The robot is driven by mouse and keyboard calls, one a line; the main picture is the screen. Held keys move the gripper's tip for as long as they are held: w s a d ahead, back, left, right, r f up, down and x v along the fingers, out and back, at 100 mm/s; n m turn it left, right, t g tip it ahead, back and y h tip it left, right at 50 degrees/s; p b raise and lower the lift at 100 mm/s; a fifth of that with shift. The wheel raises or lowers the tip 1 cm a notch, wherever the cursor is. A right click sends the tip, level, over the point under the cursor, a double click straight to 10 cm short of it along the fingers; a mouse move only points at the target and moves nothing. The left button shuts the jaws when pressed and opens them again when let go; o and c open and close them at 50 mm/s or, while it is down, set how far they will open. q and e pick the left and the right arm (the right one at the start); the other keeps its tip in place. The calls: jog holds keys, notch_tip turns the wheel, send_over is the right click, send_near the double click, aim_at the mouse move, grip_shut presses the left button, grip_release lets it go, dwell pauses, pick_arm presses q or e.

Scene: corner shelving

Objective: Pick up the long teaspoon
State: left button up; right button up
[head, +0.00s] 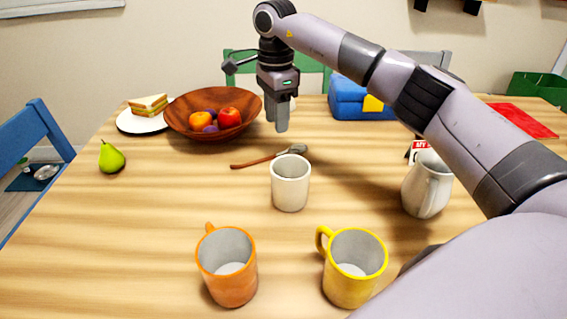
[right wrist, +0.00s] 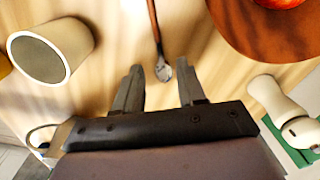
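The long teaspoon (head: 268,158) lies on the table behind a white cup. It has a long brown handle and a grey bowl at its right end. In the right wrist view the spoon (right wrist: 154,28) runs down from the top edge, its grey bowl showing between my fingertips in the picture. My right gripper (head: 276,127) points down above the table, behind the spoon in the head view. Its two fingers (right wrist: 160,67) are apart with nothing gripped between them. My left gripper is not in view.
The white cup (head: 290,184) stands just in front of the spoon. A brown bowl of fruit (head: 178,122) is left of my gripper. An orange mug (head: 228,276), a yellow mug (head: 353,282) and a white pitcher (head: 422,190) stand nearer. A blue box (head: 352,101) is behind.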

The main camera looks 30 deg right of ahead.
aim_at(280, 154)
jog(key=shift+s+d+f+b, duration=0.15)
jog(key=shift+f+b, duration=0.2)
jog(key=shift+f, duration=1.5)
notch_tip(280, 154, down, 4)
jog(key=shift+d+r+b, duration=0.15)
jog(key=shift+b, duration=0.3)
jog(key=shift+f, duration=0.25)
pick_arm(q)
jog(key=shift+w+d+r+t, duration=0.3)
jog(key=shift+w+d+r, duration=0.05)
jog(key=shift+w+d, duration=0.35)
pick_arm(e)
grip_shut()
